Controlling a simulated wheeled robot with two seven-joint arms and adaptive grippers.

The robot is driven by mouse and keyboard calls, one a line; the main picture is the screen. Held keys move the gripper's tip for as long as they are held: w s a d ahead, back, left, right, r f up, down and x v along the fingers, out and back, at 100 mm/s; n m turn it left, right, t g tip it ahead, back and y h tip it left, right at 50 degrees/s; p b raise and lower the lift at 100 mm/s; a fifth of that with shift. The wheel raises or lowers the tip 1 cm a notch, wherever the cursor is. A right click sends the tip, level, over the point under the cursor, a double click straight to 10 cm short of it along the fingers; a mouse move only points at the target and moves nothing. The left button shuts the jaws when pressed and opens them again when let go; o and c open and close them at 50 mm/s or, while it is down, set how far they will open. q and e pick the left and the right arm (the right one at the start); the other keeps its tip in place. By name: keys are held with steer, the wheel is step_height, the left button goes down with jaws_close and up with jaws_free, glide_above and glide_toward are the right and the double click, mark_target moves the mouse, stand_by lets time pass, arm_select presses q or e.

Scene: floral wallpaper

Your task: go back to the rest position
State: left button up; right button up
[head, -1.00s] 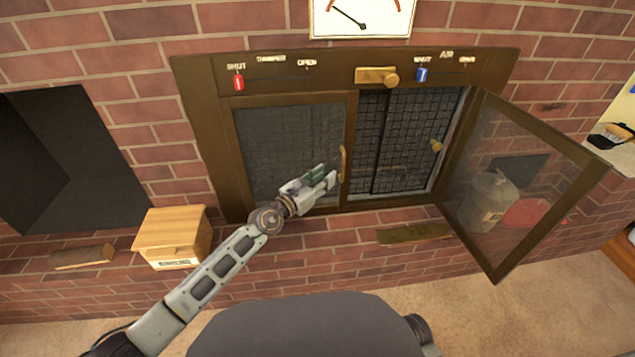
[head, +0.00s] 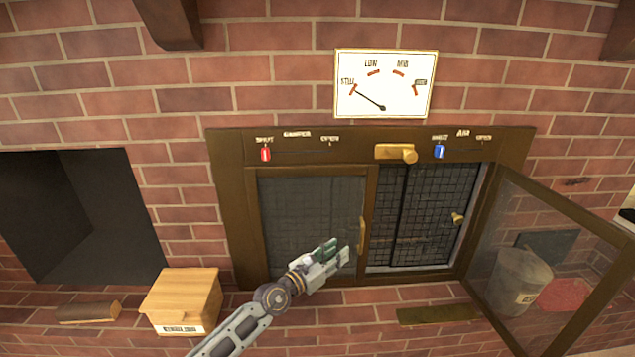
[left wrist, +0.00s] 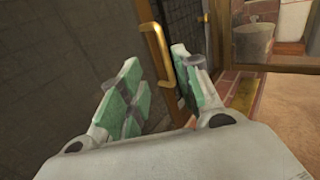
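My left gripper (head: 340,252) is in front of the lower part of the closed left glass door (head: 310,215) of the fireplace insert. In the left wrist view its green-padded fingers (left wrist: 158,92) are apart with nothing between the pads. The brass handle (head: 363,235) of that door is close by; it also shows in the left wrist view (left wrist: 157,50), just beyond the fingers. I cannot tell whether they touch it. My right gripper is in neither view.
The right glass door (head: 540,265) stands open toward me, with a metal bucket (head: 518,283) seen through it. A wooden box (head: 182,298) and a log (head: 87,312) are at the lower left. A gauge (head: 385,85) is on the brick wall above.

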arm_select(q)
steer(key=w+a+r+n+t+y, duration=0.4)
steer(key=a+r+n+t, duration=0.3)
steer(key=n, duration=0.7)
steer(key=n+g+y, duration=0.4)
steer(key=n+y, duration=0.4)
steer(key=n, duration=1.5)
glide_toward(279, 208)
step_height(279, 208, down, 3)
steer(key=s+a+f+n+g+h, duration=0.1)
steer(key=s+a+f+n+g, duration=0.1)
steer(key=s+f, duration=1.3)
steer(key=s+a+f+n+g, duration=0.2)
steer(key=s+f+n+g, duration=0.2)
steer(key=s+f, duration=1.2)
steer(key=s+g, duration=0.3)
steer(key=shift+s+n+h+p, duration=0.15)
steer(key=shift+n+h+p, duration=0.15)
steer(key=shift+h+p, duration=0.1)
